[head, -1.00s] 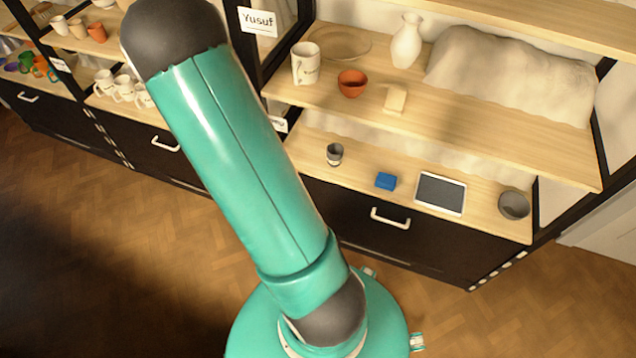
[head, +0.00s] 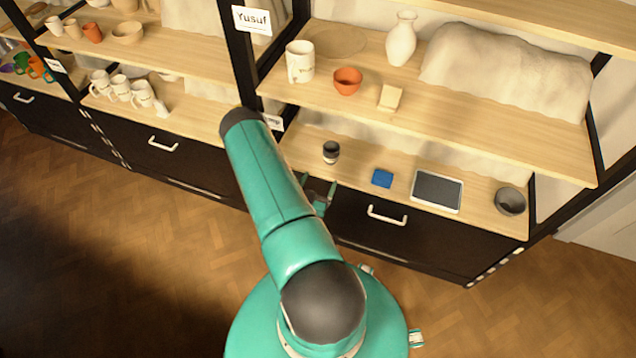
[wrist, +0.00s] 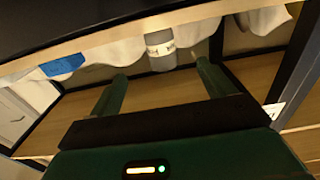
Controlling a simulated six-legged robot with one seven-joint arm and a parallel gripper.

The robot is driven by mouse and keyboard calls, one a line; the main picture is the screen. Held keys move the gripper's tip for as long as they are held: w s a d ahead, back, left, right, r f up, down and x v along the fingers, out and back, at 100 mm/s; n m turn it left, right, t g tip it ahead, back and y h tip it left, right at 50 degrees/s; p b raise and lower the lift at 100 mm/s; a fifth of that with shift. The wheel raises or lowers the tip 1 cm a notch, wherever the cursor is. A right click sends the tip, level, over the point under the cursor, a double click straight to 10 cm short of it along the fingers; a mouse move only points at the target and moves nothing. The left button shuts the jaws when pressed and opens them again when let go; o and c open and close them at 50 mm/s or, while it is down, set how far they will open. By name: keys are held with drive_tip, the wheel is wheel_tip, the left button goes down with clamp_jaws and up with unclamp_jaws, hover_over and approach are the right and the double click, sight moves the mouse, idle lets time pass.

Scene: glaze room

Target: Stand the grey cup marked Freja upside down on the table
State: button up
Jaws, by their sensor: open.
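A small grey cup (head: 331,153) with a pale marked band stands on the lower wooden worktop (head: 470,213), left of a blue block. Its dark top looks like an open mouth facing up. The cup also shows in the wrist view (wrist: 161,50), where its lettering is too small to read surely. My gripper (head: 318,187) is open and empty, in front of the worktop's edge and short of the cup. In the wrist view my two fingers (wrist: 161,70) point toward the cup, which appears beyond and between their tips.
Right of the cup are a blue block (head: 382,178), a tablet (head: 437,191) and a grey bowl (head: 510,201). The shelf above holds a marked mug (head: 300,62), an orange bowl (head: 347,80) and a vase (head: 401,40). A dark shelf post stands left of the cup.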

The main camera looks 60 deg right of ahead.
sight(328, 156)
drive_tip(key=shift+w+d, duration=0.35)
drive_tip(key=shift+d, duration=1.7)
drive_tip(key=shift+w+d, duration=0.35)
drive_tip(key=shift+d, duration=1.7)
drive_tip(key=shift+w+d, duration=0.35)
drive_tip(key=shift+d, duration=1.7)
drive_tip(key=c, duration=1.1)
drive_tip(key=shift+r, duration=1.3)
drive_tip(key=a, duration=0.4)
drive_tip(key=s+a, duration=0.1)
drive_tip(key=a, duration=0.4)
drive_tip(key=s+a, duration=0.1)
drive_tip(key=a, duration=0.4)
drive_tip(key=shift+s, duration=0.1)
